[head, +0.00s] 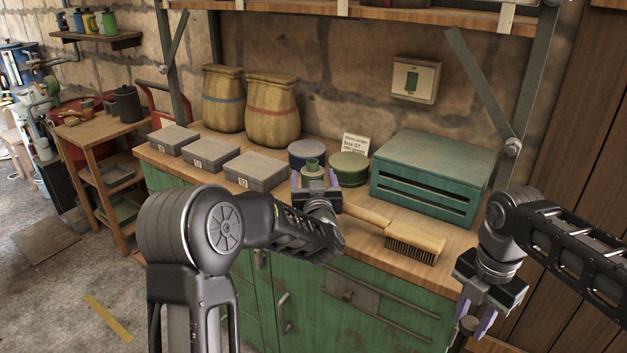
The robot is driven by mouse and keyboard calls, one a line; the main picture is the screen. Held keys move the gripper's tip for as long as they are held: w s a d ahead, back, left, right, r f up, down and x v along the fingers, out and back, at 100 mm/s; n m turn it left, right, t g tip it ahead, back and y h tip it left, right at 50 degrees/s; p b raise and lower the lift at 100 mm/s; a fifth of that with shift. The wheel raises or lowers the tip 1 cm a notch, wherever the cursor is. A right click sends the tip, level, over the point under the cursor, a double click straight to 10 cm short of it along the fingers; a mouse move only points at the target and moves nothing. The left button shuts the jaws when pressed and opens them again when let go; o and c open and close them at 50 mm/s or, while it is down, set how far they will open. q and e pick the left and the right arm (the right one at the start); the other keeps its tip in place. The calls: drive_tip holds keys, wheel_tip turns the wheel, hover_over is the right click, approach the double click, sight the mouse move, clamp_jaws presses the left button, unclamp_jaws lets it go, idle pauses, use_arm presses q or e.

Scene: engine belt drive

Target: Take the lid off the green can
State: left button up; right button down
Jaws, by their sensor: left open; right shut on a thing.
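A squat green can (349,169) stands on the wooden bench top, left of the green drawer box. Its top looks like a flat green cover, but I cannot tell whether that is a separate lid. My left gripper (315,180) is open in front of the cans. A small green round piece (313,164) shows at its fingertips; whether they touch is unclear. My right gripper (473,318) is in front of the bench at the right, low, shut on a small dark olive-grey piece (470,323), partly hidden by the fingers.
A blue-grey can (305,152) stands behind my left gripper. A brush (413,247) lies at the bench's front. Grey boxes (255,170) and two sacks (272,108) stand to the left. A green drawer box (435,176) is at the right, a small sign (355,144) behind the green can.

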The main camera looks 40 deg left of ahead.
use_arm(q)
drive_tip(key=shift+r, duration=0.15)
use_arm(e)
drive_tip(key=shift+r, duration=0.15)
use_arm(q)
drive_tip(key=shift+s+d, duration=0.15)
drive_tip(key=shift+s, duration=0.05)
use_arm(e)
drive_tip(key=shift+f+b, duration=0.6)
drive_tip(key=shift+f, duration=0.15)
use_arm(q)
drive_tip(key=v, duration=1.1)
drive_tip(key=shift+s, duration=0.25)
drive_tip(key=shift+d, duration=0.1)
